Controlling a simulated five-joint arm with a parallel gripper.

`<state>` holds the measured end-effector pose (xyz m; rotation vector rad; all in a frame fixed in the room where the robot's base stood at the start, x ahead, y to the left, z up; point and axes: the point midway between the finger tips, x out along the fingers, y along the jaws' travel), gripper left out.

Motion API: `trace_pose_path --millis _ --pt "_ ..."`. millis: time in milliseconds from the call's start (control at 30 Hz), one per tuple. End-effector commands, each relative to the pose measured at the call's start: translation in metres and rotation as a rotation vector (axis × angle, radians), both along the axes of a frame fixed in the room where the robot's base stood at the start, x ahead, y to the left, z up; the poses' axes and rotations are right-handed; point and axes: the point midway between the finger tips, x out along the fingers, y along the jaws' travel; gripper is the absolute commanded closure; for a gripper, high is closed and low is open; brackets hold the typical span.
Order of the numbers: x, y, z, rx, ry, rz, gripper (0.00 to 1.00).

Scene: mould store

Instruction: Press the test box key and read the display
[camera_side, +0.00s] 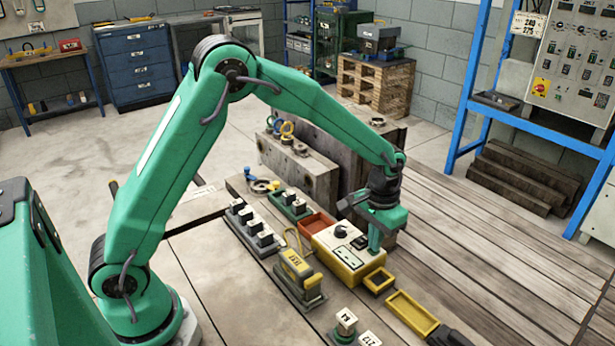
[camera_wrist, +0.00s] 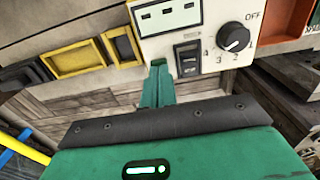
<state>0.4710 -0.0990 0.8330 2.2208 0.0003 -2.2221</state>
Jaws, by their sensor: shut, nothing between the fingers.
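The test box (camera_side: 330,262) is yellow with a cream top panel, standing on the wooden bench. A dark key (camera_wrist: 187,58) sits in the panel between the knob and the fingers. My gripper (camera_wrist: 158,68) is shut and empty, its tips beside the key near the panel edge. It points down over the box's right side in the side view (camera_side: 374,248). I cannot tell whether the tips touch the panel.
Yellow trays (camera_side: 410,312) lie right of the box and a red tray (camera_side: 318,222) behind it. A yellow-handled block (camera_side: 297,272) stands to its left. Heavy grey blocks (camera_side: 318,172) stand behind. The right-hand boards (camera_side: 480,260) are clear.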

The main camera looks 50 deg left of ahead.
Motion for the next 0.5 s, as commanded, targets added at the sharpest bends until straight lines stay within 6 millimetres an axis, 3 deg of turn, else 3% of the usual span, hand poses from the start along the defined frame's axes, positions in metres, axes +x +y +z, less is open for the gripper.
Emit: trace_pose_path --millis 500 --pt "0.001 0.0 0.03 -0.001 -0.003 0.0 1.0"
